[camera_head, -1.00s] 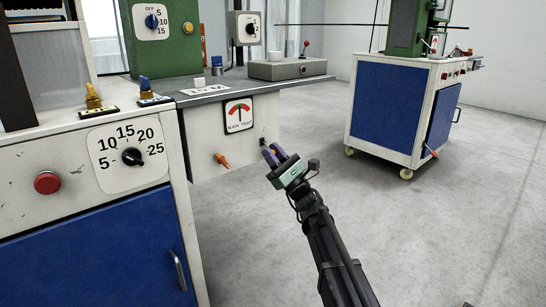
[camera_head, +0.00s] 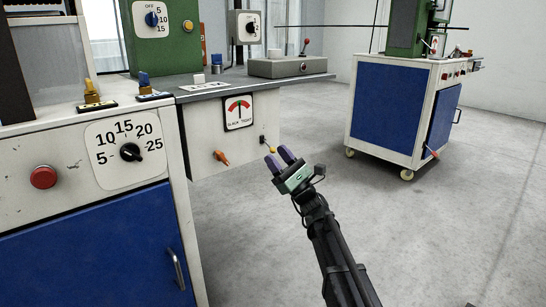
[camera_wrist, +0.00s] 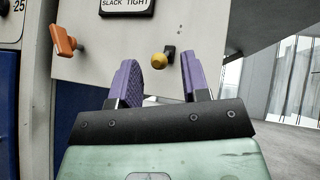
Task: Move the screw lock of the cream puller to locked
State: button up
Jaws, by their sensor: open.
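The cream panel (camera_head: 205,139) under the grey bench top carries a SLACK/TIGHT gauge (camera_head: 239,113). Low on it are an orange-handled lever (camera_head: 221,157) and a small yellow knob (camera_head: 271,149) on a dark mount. The wrist view also shows the orange handle (camera_wrist: 64,41) at left and the yellow knob (camera_wrist: 158,60) near the middle. Neither bears a label that names it a screw lock. My gripper (camera_head: 278,158) is open and empty in front of the panel's right end. In the wrist view the yellow knob appears between its purple fingers; no contact is visible.
The cream and blue cabinet (camera_head: 95,250) stands at left, with a dial (camera_head: 131,152) and a red button (camera_head: 43,177). A grey control box (camera_head: 288,67) sits on the bench. Another blue and white cabinet (camera_head: 390,105) stands at right. Floor between is clear.

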jog(key=s+d+f, duration=0.1)
jog(key=s+d, duration=0.1)
jog(key=d, duration=0.4)
jog(key=s+d+f, duration=0.1)
jog(key=s+d, duration=0.2)
jog(key=d, duration=0.3)
jog(key=shift+s+d+b, duration=0.25)
jog(key=shift+b, duration=0.05)
jog(key=shift+g, duration=0.3)
